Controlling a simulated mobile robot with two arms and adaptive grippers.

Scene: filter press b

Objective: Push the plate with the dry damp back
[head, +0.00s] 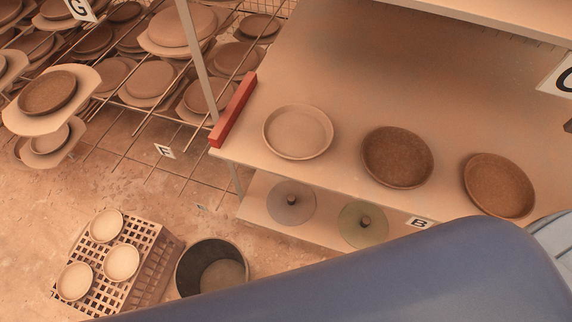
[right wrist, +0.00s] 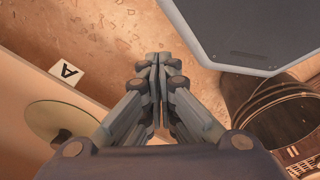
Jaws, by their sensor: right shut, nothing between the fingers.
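In the head view three round plates stand in a row on the upper shelf board (head: 330,70). The left one is a pale plate (head: 298,132), the middle one a darker brown plate (head: 397,157), and the right one another brown plate (head: 499,185). I cannot tell for certain which one the task means. In the right wrist view my right gripper (right wrist: 158,60) is shut and empty, with floor behind its tips. No shelf plate is at its fingers. My left gripper is not in view.
A red bar (head: 234,110) lies along the shelf's left edge. Knobbed discs (head: 291,203) (head: 363,224) sit on the lower ledge. A crate (head: 142,262) with small plates and a black bucket (head: 212,267) stand on the floor. Racks of plates (head: 150,82) fill the upper left. My blue-grey part blocks the bottom.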

